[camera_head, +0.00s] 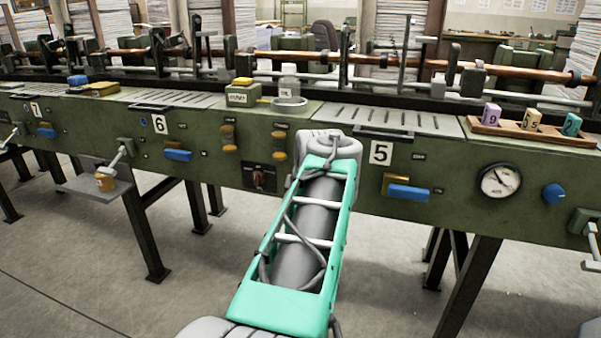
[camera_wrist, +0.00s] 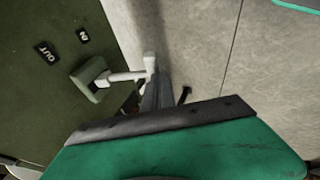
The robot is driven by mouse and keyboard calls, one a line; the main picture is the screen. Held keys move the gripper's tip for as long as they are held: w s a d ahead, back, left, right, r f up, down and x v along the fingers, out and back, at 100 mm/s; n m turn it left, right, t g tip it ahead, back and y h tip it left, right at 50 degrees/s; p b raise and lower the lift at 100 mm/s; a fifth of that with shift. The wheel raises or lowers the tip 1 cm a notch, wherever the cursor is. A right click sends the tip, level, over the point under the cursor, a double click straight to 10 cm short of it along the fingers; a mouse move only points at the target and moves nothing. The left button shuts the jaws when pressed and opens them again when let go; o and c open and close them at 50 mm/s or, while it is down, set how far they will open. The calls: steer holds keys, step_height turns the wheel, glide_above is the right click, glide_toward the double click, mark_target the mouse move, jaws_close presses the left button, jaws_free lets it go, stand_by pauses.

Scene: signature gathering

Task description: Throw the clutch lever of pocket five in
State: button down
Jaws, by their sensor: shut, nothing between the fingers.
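The number 5 plate (camera_head: 380,152) is on the green machine front, right of my arm in the head view. The clutch lever of pocket five is hidden behind my arm there. In the wrist view a clutch lever (camera_wrist: 125,76) has a green boss and a pale shaft pointing right, towards the floor side. An OUT label (camera_wrist: 46,51) and a second small label (camera_wrist: 83,34) are beside it on the panel. My gripper (camera_wrist: 158,92) is shut and empty, close by the lever's outer end. I cannot tell whether they touch.
Another lever (camera_head: 118,155) stands near the number 6 plate (camera_head: 160,125). A blue-and-yellow control (camera_head: 408,191) and a gauge (camera_head: 500,181) are right of my arm. A wooden tray (camera_head: 495,128) holds numbered blocks on the ledge. The floor in front is clear.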

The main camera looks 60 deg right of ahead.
steer(key=shift+a+f, duration=0.1)
steer(key=shift+f, duration=0.15)
stand_by(0.3)
steer(key=w+a+p+v, duration=0.1)
steer(key=p+v, duration=0.4)
steer(key=v, duration=0.8)
steer(key=shift+s+a+r+p, duration=0.15)
steer(key=shift+s+a+p, duration=0.1)
steer(key=shift+a+p, duration=0.25)
